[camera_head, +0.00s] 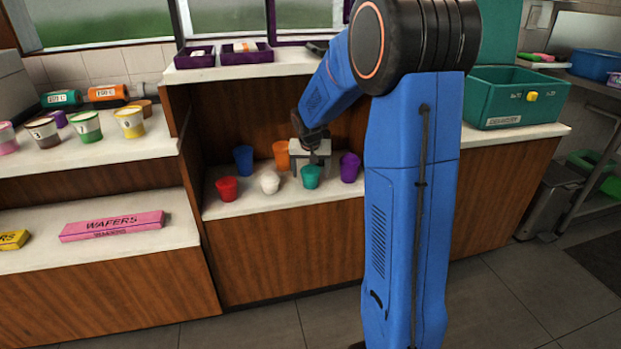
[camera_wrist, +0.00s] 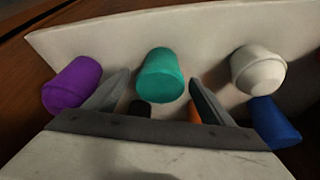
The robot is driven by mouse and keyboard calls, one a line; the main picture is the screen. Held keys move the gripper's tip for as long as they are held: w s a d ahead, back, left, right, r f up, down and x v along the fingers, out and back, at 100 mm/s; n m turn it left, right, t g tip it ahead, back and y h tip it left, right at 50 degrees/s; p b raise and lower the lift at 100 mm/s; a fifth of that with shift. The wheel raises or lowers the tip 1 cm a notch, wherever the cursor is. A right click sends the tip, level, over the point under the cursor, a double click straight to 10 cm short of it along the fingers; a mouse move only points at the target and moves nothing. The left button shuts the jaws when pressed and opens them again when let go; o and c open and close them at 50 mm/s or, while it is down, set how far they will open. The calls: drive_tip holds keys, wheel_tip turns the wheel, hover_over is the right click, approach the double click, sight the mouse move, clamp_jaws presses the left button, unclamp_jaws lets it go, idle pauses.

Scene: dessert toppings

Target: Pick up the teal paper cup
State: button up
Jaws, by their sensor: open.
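The teal paper cup (camera_head: 311,177) stands on the white lower shelf (camera_head: 246,205), in the front row between the white cup and the purple cup. In the wrist view the teal cup (camera_wrist: 160,76) is at the middle, beyond and between my two fingers. My gripper (camera_head: 310,165) is just behind and above the teal cup in the head view, fingers pointing down. In the wrist view my gripper (camera_wrist: 162,95) is open with a wide gap and holds nothing. I cannot tell whether a finger touches the cup.
A purple cup (camera_head: 349,167) stands close on the right. A white cup (camera_head: 270,182), red cup (camera_head: 227,188), blue cup (camera_head: 243,159) and orange cup (camera_head: 281,155) stand left. Wood walls and an upper counter (camera_head: 220,71) enclose the shelf. A teal bin (camera_head: 512,98) is right.

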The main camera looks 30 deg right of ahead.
drive_tip(key=c, duration=1.2)
